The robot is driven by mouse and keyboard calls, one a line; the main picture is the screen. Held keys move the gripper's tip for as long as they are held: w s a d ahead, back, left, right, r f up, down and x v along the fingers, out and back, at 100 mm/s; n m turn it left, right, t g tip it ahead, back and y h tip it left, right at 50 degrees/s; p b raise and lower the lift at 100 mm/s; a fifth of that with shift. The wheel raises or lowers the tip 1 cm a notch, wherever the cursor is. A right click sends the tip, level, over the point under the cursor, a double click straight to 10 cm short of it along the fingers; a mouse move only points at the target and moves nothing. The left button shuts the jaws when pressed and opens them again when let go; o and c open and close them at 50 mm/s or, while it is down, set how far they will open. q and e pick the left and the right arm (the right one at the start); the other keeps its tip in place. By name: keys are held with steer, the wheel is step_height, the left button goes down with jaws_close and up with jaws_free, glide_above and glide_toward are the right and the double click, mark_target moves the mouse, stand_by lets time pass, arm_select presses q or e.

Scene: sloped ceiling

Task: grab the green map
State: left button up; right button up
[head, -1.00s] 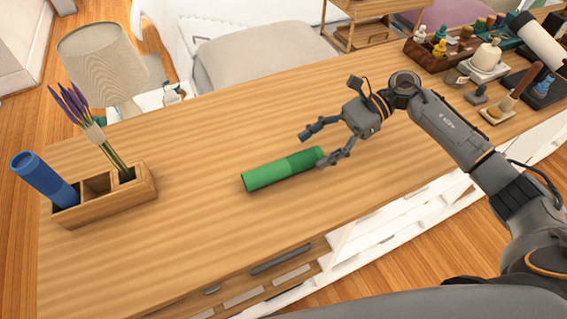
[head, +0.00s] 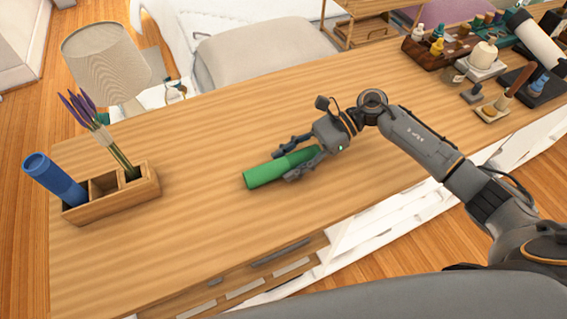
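The green map (head: 266,174) is a rolled green tube lying on the wooden desk (head: 215,225), near its middle. My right gripper (head: 284,160) comes in from the right, with its two fingers apart. One finger is on the far side of the tube and the other on the near side, around its right half. I cannot tell whether the fingers touch the tube. The tube's right end is partly hidden by the gripper. My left gripper is not in view.
A wooden holder (head: 128,200) with a blue roll (head: 55,180) and purple flowers (head: 85,115) stands at the left. Bottles, stamps and trays (head: 470,60) crowd the far right end. A lamp (head: 105,60) stands behind the desk. The desk between is clear.

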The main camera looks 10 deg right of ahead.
steer(key=c, duration=0.6)
steer(key=shift+r, duration=0.15)
